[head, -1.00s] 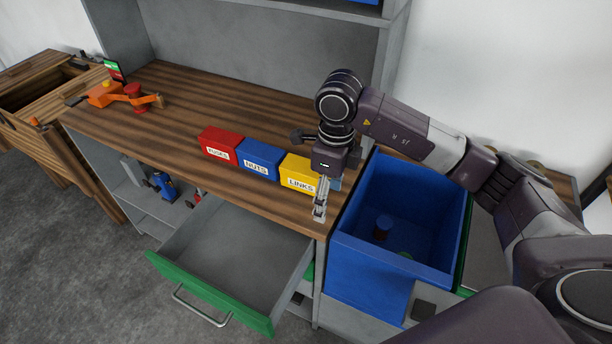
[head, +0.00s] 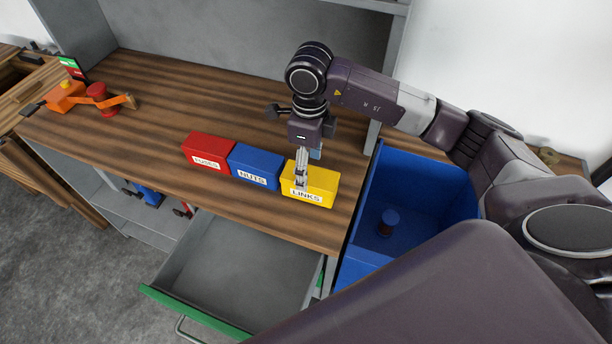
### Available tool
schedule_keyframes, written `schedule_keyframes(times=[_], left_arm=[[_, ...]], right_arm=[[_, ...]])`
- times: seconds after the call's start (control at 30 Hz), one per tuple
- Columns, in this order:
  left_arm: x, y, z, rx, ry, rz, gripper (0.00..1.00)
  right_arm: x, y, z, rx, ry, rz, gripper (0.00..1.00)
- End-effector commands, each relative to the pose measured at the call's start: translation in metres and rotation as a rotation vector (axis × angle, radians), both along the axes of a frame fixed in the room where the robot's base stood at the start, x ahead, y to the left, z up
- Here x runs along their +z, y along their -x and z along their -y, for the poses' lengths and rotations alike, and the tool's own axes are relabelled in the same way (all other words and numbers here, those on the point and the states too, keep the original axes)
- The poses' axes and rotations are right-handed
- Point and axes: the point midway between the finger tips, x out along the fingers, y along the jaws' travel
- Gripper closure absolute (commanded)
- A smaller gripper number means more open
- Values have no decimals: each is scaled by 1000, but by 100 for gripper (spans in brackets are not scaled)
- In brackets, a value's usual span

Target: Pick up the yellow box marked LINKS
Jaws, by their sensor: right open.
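The yellow box marked LINKS (head: 318,186) stands on the wooden bench top, at the right end of a row of boxes. Its label faces the front. My right gripper (head: 302,183) points down at the left part of the yellow box, and its fingers overlap the box in the head view. The right gripper is open. I cannot tell whether the fingers touch the box. My left gripper is out of view.
The blue NUTS box (head: 256,165) stands close left of the yellow box, with the red box (head: 209,151) beyond it. An open grey drawer (head: 235,270) juts out below. A blue bin (head: 415,195) is at the right. An orange device (head: 95,98) stands far left on the bench.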

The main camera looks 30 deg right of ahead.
Motion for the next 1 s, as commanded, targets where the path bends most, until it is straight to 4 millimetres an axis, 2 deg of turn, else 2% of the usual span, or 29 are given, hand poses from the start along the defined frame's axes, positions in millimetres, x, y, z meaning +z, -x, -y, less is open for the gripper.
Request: schedule_keyframes(times=[0.2,0.3,0.5,0.7,1.0], left_arm=[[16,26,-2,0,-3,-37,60],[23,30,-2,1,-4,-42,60],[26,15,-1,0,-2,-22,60],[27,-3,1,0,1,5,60],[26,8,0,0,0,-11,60]], right_arm=[[-21,5,-1,1,1,-5,36],[-36,6,-2,0,1,-5,36],[-55,5,-1,2,1,1,36],[-56,5,-1,2,1,1,36],[-55,4,-1,2,1,1,68]])
